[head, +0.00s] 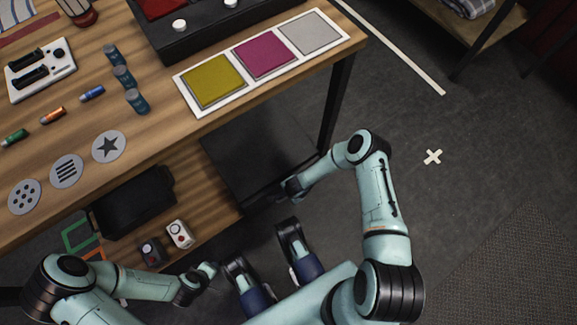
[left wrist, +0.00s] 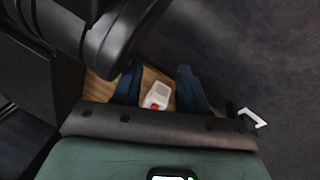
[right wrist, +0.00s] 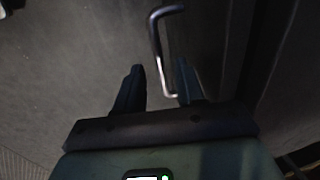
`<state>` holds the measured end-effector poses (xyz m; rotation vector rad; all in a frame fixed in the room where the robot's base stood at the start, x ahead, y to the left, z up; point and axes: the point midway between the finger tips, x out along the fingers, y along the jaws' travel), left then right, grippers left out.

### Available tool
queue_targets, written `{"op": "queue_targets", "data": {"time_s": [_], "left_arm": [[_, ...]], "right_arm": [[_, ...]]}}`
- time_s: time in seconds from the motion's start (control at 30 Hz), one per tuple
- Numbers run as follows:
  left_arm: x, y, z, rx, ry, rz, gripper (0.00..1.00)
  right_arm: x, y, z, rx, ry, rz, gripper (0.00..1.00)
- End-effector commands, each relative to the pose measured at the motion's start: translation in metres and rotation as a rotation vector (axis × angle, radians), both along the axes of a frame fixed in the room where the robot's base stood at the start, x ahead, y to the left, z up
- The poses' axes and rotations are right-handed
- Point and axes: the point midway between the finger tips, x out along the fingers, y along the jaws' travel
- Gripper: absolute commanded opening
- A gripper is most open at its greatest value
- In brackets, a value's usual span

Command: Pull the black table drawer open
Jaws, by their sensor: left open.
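The black table drawer (head: 262,150) shows in the head view as a dark box below the table's right end. My right gripper (head: 290,187) is low at its front edge. In the right wrist view a bent metal handle (right wrist: 156,38) stands out from the dark drawer front (right wrist: 222,50). The lower part of the handle lies between the fingers of my right gripper (right wrist: 160,66), which are apart. Whether they touch it, I cannot tell. My left gripper (head: 203,272) is open and empty, low near the lower shelf; it also shows in the left wrist view (left wrist: 159,70).
The wooden table (head: 180,50) holds several small objects and a strip of colour pads (head: 262,56). On the lower shelf (head: 205,198) are a black tray (head: 133,203) and two small button boxes, one white (head: 180,233).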

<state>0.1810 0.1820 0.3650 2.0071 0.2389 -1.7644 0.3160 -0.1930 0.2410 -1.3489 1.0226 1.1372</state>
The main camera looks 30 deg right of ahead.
Motion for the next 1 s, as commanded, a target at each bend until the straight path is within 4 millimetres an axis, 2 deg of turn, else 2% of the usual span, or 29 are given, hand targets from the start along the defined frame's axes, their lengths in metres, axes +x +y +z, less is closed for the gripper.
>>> {"op": "queue_targets", "data": {"time_s": [0.03,0.2,0.53,0.57,0.6,0.67,1.0], "left_arm": [[-0.006,0.001,-0.007,-0.001,0.020,0.002,0.43],[-0.018,0.003,-0.016,-0.003,0.061,0.005,0.43],[-0.021,0.003,-0.017,-0.004,0.070,0.006,0.43],[-0.021,0.003,-0.017,-0.004,0.070,0.006,0.43],[-0.021,0.003,-0.016,-0.004,0.070,0.005,0.43],[-0.021,0.003,-0.016,-0.004,0.070,0.005,0.43],[-0.020,0.003,-0.016,-0.004,0.067,0.004,0.43]], "right_arm": [[0.001,0.000,-0.010,0.001,0.002,-0.001,0.38],[0.004,0.000,-0.021,0.000,0.000,0.000,0.38],[0.004,0.000,-0.023,0.000,0.000,0.001,0.38],[0.004,0.000,-0.023,0.000,0.000,0.001,0.32],[0.004,0.000,-0.023,0.000,0.000,0.001,0.19],[0.004,0.000,-0.023,0.000,0.000,0.001,0.00],[0.004,0.000,-0.023,0.000,0.000,0.002,0.00]]}}
